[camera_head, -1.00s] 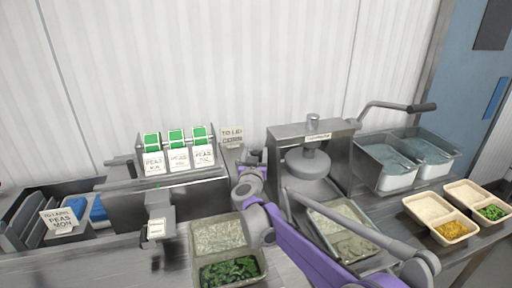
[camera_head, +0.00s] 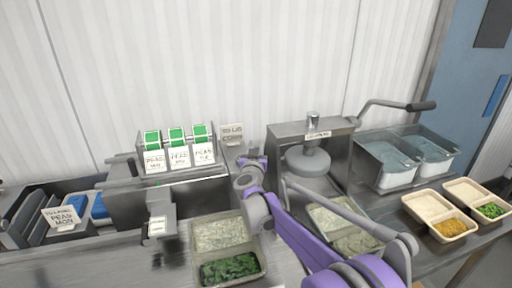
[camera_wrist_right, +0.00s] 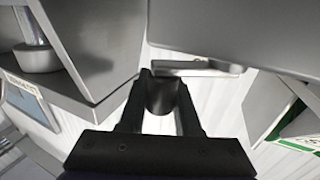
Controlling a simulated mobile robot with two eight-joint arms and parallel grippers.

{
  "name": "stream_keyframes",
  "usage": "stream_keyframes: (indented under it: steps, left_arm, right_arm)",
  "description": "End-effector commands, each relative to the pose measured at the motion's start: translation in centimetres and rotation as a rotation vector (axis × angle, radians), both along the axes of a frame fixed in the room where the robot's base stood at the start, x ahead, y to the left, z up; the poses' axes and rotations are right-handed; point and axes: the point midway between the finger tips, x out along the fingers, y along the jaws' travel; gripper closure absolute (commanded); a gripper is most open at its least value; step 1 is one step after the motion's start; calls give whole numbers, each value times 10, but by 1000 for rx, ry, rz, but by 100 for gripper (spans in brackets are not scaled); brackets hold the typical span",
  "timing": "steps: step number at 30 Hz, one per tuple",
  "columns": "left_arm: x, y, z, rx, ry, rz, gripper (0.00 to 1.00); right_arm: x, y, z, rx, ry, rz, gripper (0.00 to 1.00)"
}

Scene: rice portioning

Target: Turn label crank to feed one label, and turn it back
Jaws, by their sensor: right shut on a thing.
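The label dispenser (camera_head: 178,183) stands left of centre in the head view, with several green-and-white label rolls on top. A white label (camera_head: 157,226) shows at its front outlet. My right gripper (camera_head: 252,161) is at the dispenser's right side. In the right wrist view the gripper (camera_wrist_right: 162,100) is shut around the dark round handle of the label crank (camera_wrist_right: 163,97). A pale metal crank arm (camera_wrist_right: 195,68) shows just beyond the fingertips. In the head view my wrist hides most of the crank. My left gripper is out of view.
A press (camera_head: 312,137) with a long lever stands close to the right of my gripper. A tray of rice and greens (camera_head: 191,255) lies below my forearm. Water basins (camera_head: 375,181) and filled food trays (camera_head: 411,207) are farther right.

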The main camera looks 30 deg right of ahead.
Motion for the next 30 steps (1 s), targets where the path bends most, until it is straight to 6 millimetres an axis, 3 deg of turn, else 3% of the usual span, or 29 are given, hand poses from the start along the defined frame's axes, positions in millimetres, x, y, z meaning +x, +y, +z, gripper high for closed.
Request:
stream_keyframes:
  steps: [8, 14, 21, 30]
  left_arm:
    - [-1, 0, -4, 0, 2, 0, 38]
    - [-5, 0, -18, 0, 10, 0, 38]
    - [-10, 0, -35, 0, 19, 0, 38]
    - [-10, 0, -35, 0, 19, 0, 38]
  right_arm:
    - [-1, 1, -1, -1, 1, -17, 100]
    - [-5, 3, -3, 0, 2, -94, 100]
    - [-14, 7, -4, 1, 2, -279, 100]
    - [-26, 16, -1, 3, 2, -556, 100]
